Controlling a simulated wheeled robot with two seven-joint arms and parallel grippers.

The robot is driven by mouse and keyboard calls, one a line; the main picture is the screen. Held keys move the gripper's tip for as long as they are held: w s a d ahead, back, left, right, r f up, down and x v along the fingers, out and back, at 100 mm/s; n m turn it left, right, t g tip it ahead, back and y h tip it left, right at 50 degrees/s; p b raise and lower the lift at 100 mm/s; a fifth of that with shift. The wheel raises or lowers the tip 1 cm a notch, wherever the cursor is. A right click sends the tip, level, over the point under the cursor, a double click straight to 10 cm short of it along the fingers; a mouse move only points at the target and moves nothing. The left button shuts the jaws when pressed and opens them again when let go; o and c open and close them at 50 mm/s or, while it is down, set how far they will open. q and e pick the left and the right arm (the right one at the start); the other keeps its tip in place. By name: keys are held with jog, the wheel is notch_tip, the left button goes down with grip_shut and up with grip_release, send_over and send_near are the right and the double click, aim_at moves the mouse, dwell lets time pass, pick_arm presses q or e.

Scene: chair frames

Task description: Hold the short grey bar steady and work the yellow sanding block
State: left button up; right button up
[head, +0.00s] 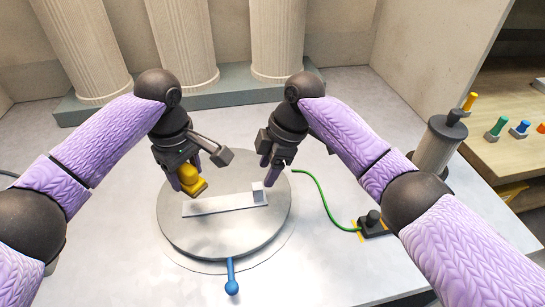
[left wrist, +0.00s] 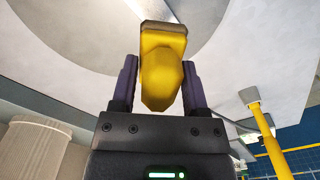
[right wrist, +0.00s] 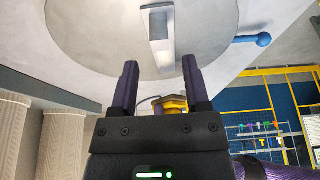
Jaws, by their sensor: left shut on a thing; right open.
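The short grey bar (head: 222,204) lies flat on a round grey disc (head: 225,236), with a small raised piece at its right end. In the right wrist view the bar (right wrist: 161,48) lies ahead of the fingers. My left gripper (head: 186,178) is shut on the yellow sanding block (head: 193,184); its fingers hide part of it. The block (left wrist: 162,75) sits between the fingers in the left wrist view. It is over the bar's left end; I cannot tell whether they touch. My right gripper (head: 271,174) is open and empty, close above the bar's right end.
A blue-knobbed lever (head: 231,278) sticks out from the disc's front. A green cable (head: 325,205) runs to a black switch box (head: 372,226) at right. A grey cylinder (head: 438,145) stands behind my right arm. Columns line the back. The front-left tabletop is clear.

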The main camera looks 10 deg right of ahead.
aim_at(260, 185)
jog(key=x, duration=0.5)
jog(key=shift+a+f, duration=0.1)
jog(key=shift+f, duration=0.3)
grip_shut()
dwell(1.0)
jog(key=shift+o, duration=0.8)
grip_release()
grip_shut()
dwell(0.9)
